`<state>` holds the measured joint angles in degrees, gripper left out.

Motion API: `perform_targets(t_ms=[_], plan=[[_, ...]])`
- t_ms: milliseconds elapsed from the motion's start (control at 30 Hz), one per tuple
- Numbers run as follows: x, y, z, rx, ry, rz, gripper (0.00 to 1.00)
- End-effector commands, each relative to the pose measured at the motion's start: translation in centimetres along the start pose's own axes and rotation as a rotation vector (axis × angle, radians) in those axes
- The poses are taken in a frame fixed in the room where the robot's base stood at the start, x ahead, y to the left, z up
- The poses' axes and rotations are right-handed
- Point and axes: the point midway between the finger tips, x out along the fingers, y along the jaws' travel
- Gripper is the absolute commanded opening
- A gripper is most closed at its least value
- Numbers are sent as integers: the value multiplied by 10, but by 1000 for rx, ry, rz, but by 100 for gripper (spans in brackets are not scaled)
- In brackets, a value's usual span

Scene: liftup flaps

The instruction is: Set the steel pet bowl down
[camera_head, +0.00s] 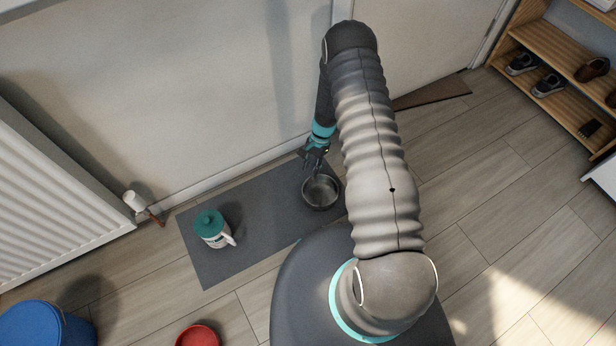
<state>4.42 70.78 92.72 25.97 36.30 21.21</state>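The steel pet bowl (321,205) is a round, shiny metal bowl, upright, with its open top facing up. It appears over the right part of the dark grey mat (262,227); I cannot tell whether it rests on the mat or is just above it. My gripper (315,169) points down at the bowl's upper-left rim and overlaps it in the picture. The fingertips are small and dark, so I cannot tell whether they are closed on the rim.
A white jug with a teal lid (213,230) stands on the mat's left part. A red bowl (198,336) and a blue bucket (45,326) are at the lower left. A radiator (55,185) is at left, and a shoe rack (560,50) at upper right. The right floor is mostly clear.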

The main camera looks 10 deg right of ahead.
Motion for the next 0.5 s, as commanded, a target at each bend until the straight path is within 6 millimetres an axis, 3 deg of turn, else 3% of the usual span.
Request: perform_targets(t_ms=[100,367,500], plan=[[-22,0,0,0,2,-1,31],[-47,0,0,-1,1,0,31],[-70,-4,4,-23,16,-8,31]])
